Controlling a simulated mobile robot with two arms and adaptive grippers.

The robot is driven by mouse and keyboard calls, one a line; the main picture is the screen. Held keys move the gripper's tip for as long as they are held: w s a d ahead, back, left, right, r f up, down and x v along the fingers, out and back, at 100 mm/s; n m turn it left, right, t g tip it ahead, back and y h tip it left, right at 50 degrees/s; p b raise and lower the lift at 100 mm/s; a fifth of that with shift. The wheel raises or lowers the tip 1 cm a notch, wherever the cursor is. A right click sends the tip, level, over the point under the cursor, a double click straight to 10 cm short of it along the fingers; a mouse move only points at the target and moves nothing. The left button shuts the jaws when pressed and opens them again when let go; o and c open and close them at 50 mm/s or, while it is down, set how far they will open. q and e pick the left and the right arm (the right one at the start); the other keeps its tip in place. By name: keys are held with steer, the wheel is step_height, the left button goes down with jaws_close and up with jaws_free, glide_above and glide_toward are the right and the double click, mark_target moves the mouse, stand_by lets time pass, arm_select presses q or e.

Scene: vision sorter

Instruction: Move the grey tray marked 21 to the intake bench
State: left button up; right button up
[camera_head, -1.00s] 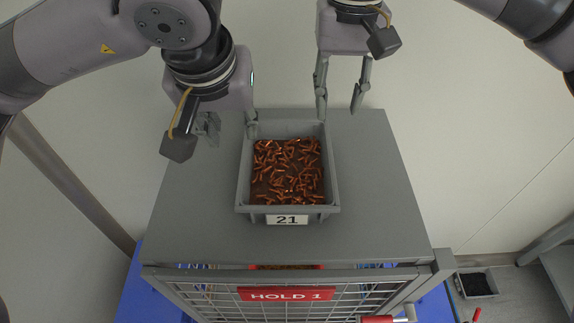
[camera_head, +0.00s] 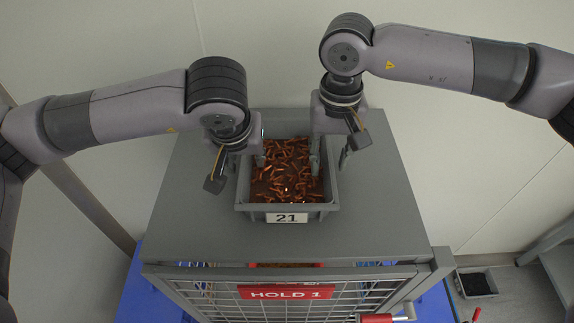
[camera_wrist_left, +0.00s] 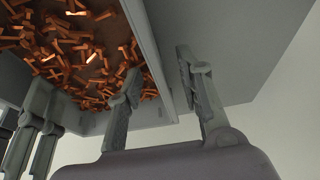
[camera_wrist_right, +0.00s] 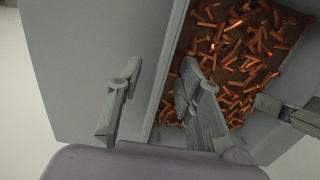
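The grey tray marked 21 (camera_head: 245,208) sits on a grey cabinet top, filled with copper-coloured pieces. Its walls also show in the left wrist view (camera_wrist_left: 150,45) and the right wrist view (camera_wrist_right: 172,50). My left gripper (camera_head: 250,160) is at the tray's left wall, one finger inside and one outside, with space between them. My right gripper (camera_head: 331,161) straddles the right wall in the same way, fingers apart. Neither looks closed on the wall. The left gripper's outer finger is mostly hidden in the head view. I cannot identify the intake bench.
The grey cabinet top (camera_head: 380,220) has free room around the tray. Below its front edge is a mesh front with a red HOLD 1 sign (camera_head: 287,292). A pale wall stands behind. A dark-filled bin (camera_head: 477,284) and a grey bench-like surface (camera_head: 552,243) are at right.

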arm_select(q)
steer(key=c, duration=0.8)
arm_select(e)
jaws_close()
arm_select(q)
jaws_close()
arm_select(e)
steer(key=shift+w, duration=0.1)
